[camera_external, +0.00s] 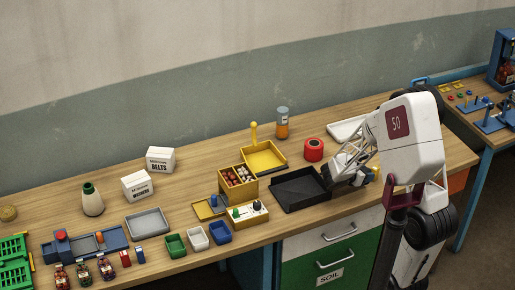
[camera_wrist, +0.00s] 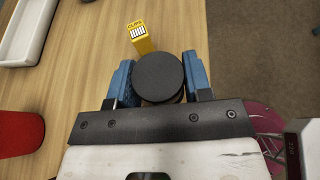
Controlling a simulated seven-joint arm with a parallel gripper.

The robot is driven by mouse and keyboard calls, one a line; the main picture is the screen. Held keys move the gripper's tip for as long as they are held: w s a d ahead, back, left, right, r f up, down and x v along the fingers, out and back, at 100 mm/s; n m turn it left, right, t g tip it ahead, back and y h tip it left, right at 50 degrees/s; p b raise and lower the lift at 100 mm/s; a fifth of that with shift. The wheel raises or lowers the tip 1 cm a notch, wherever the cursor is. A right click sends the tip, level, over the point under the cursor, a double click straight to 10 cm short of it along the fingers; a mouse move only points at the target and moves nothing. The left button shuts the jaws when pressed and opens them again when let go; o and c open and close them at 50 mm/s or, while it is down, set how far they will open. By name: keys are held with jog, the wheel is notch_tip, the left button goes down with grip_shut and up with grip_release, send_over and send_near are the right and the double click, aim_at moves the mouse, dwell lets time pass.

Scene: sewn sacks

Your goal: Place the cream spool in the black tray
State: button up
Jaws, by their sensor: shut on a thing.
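My gripper (camera_wrist: 158,82) is shut on a black round-topped thing (camera_wrist: 159,76), held between its two blue fingers in the wrist view. Its flat top hides most of its body, and I cannot tell whether it is a spool. In the external view, my gripper (camera_external: 349,174) is just right of the black tray (camera_external: 290,203), and what it holds is mostly hidden there. The black tray lies on the bench and looks empty. A cream cone-shaped thing with a dark green top (camera_external: 92,201), possibly the cream spool, stands upright far left on the bench.
A yellow box (camera_wrist: 139,38) stands just beyond my fingers, near the bench edge. A red spool-like thing (camera_external: 313,150) stands behind the black tray. A white tray (camera_wrist: 22,30) lies at the back. A yellow tray (camera_external: 284,160) and compartment box (camera_external: 237,190) stand left of the black tray.

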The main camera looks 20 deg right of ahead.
jog(key=w+a+r+t, duration=0.1)
jog(key=w+a+r, duration=0.2)
jog(key=w+a, duration=0.5)
notch_tip(320, 180, up, 2)
jog(key=n, duration=0.2)
send_over(304, 191)
jog(key=shift+a+r+t, duration=0.15)
jog(key=shift+t, duration=0.25)
jog(key=shift+f, duration=3.15)
jog(key=shift+f, duration=0.1)
jog(key=shift+f, duration=1.75)
jog(key=shift+f, duration=0.1)
